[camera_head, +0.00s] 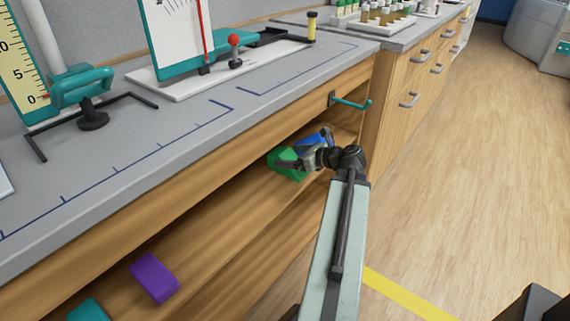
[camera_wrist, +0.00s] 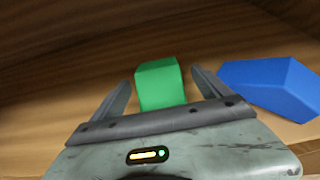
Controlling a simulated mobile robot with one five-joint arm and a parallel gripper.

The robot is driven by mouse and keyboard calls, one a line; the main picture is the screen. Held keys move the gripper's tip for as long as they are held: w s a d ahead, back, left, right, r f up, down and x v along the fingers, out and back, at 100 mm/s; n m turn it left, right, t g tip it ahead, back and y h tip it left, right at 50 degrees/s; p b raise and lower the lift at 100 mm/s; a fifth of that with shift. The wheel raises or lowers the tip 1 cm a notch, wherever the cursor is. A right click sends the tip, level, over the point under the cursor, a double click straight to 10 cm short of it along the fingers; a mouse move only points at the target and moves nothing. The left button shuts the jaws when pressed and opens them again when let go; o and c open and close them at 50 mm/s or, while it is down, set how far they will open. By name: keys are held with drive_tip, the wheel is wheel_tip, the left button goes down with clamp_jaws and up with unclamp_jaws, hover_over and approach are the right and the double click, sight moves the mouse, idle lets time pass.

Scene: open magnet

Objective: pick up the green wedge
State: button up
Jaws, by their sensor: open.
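The green wedge (camera_head: 285,165) lies on the wooden shelf under the grey bench top. In the wrist view the green wedge (camera_wrist: 160,84) stands between the two open fingers, with gaps visible on both sides. My gripper (camera_head: 293,160) reaches into the shelf at the wedge, and its fingers partly cover it in the head view. In the wrist view my gripper (camera_wrist: 160,88) has its fingers apart and holds nothing that I can see. The lower part of the wedge is hidden behind the gripper body.
A blue block (camera_wrist: 270,85) lies close to the right finger; it also shows in the head view (camera_head: 314,140). A purple block (camera_head: 154,278) and a teal block (camera_head: 88,311) lie further left on the shelf. The bench top (camera_head: 190,125) overhangs the shelf. A teal hook (camera_head: 352,103) sticks out nearby.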

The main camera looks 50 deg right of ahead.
drive_tip(key=b+x, duration=0.2)
drive_tip(key=x, duration=0.3)
drive_tip(key=shift+a+f, duration=0.15)
drive_tip(key=c, duration=1.4)
drive_tip(key=shift+c, duration=0.2)
